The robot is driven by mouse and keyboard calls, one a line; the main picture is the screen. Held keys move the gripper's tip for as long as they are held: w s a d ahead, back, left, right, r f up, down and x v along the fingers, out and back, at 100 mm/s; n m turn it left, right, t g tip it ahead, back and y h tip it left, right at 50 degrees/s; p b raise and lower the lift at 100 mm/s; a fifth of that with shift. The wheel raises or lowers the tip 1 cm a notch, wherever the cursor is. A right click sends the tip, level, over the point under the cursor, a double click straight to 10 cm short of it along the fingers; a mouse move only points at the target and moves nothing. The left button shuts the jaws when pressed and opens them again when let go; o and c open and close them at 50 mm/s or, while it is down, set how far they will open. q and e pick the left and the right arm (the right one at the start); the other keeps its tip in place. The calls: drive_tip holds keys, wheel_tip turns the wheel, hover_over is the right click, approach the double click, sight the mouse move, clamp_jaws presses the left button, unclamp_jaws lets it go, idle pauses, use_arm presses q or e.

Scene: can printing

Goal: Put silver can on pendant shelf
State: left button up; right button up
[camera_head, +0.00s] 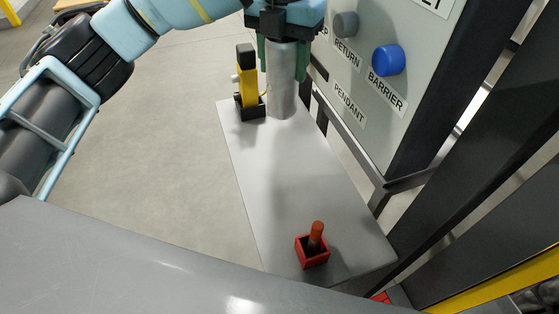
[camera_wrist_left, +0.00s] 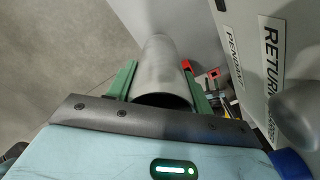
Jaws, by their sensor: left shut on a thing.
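The silver can (camera_head: 281,98) is upright at the far end of the grey pendant shelf (camera_head: 290,180). Its base meets or nearly meets the shelf top; I cannot tell for sure whether it touches. My left gripper (camera_head: 283,72) is shut around the can's upper part from above, with a green finger on each side. In the left wrist view the can (camera_wrist_left: 160,65) sits between the green fingers of the gripper (camera_wrist_left: 160,80), its open end toward the camera. The shelf (camera_wrist_left: 194,30) shows behind it there. My right gripper is not in view.
A yellow and black device (camera_head: 247,75) stands in a black holder just left of the can. A red box (camera_head: 312,258) with an orange-brown stick is at the shelf's near end. The control panel (camera_head: 400,100) with grey and blue knobs rises on the right. Mid-shelf is clear.

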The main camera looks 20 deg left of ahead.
use_arm(q)
wheel_tip(320, 180, down, 25)
drive_tip(key=shift+f+b, duration=0.2)
drive_tip(key=shift+b, duration=0.2)
idle(0.3)
drive_tip(key=shift+f, duration=0.2)
drive_tip(key=o, duration=0.9)
drive_tip(key=shift+o, duration=0.2)
drive_tip(key=shift+r, duration=0.15)
wheel_tip(320, 180, up, 12)
